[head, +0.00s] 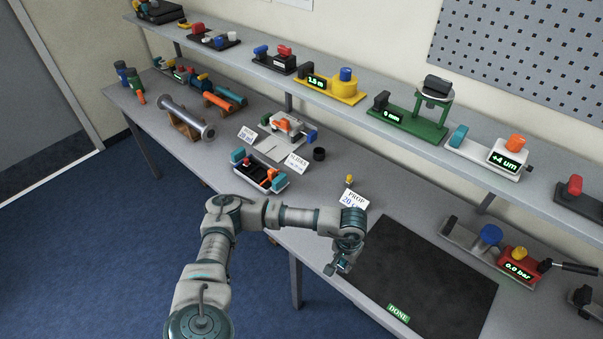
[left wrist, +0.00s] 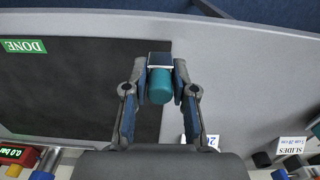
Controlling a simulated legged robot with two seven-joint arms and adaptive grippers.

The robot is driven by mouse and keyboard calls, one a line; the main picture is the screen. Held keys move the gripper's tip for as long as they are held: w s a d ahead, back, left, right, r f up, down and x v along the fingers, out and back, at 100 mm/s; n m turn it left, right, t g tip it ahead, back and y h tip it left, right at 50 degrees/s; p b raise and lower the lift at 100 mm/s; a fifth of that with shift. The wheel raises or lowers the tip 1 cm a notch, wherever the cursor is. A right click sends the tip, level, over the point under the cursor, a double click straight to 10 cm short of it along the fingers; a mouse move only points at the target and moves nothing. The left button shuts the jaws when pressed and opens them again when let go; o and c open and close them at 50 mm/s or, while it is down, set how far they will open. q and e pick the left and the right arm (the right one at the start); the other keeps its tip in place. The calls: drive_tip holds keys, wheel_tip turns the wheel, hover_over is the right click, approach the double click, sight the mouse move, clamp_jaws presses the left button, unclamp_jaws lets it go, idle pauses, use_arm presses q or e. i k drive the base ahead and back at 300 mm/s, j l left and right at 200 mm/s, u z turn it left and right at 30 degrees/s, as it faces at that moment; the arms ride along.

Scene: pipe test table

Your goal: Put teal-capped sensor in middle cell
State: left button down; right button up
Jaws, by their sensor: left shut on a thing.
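My left gripper (head: 338,266) hangs over the table's front edge, beside the left side of the black mat. In the left wrist view, its two fingers (left wrist: 160,92) are shut on the teal-capped sensor (left wrist: 160,86), whose round teal cap faces the camera. A dark, pale-edged part of its body (left wrist: 160,58) shows beyond the cap. A small tray (head: 280,187) with a white front lies to the left on the table. It has teal and red pieces at its ends; its cells are too small to tell apart clearly. My right gripper is not in view.
The black mat (head: 420,285) with a green DONE label (head: 398,313) is bare. A PROP card (head: 354,198), a small yellow piece (head: 349,180), a SLIDES card (head: 297,162) and a black cylinder (head: 319,154) stand near the tray. A shelf (head: 330,105) with several devices runs behind.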

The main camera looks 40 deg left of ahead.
sight(259, 176)
drive_tip(key=j+z, duration=0.15)
drive_tip(key=z, duration=1.85)
drive_tip(key=k+j+z, duration=0.15)
drive_tip(key=k+j, duration=0.5)
drive_tip(key=k+j+z, duration=0.15)
drive_tip(key=k+j, duration=0.4)
drive_tip(key=k, duration=0.2)
drive_tip(key=k+j, duration=0.4)
drive_tip(key=k, duration=0.15)
drive_tip(key=k+j, duration=0.85)
drive_tip(key=k, duration=0.2)
